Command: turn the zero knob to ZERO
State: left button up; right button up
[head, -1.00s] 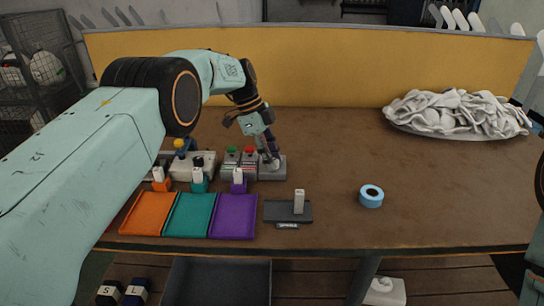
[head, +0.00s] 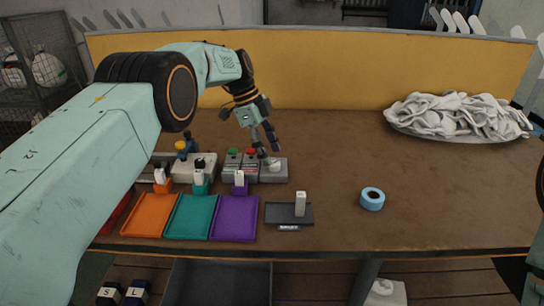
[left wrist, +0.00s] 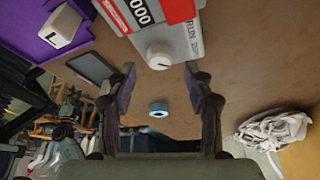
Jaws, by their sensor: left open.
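The zero knob (head: 274,164) is a white round knob on top of a small grey box (head: 280,175) near the back of the table. In the left wrist view the knob (left wrist: 159,57) sits near the open end of my jaws, beside a label reading RUN and what looks like ZERO. Which way it points I cannot tell. My left gripper (head: 267,145) is open, just above the knob; in the left wrist view its fingertips (left wrist: 160,75) are spread to either side of the knob, with nothing held. My right gripper is not in view.
Left of the knob box stand grey boxes with a green button (head: 232,152) and a red button (head: 251,151). In front lie orange, teal and purple trays (head: 233,217) and a dark plate with a white post (head: 300,203). Blue tape (head: 372,199) and white socks (head: 457,115) lie right.

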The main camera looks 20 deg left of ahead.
pick_arm(q)
jog(key=v, duration=0.5)
jog(key=shift+s+f, duration=0.1)
jog(key=shift+f, duration=0.05)
dwell(0.3)
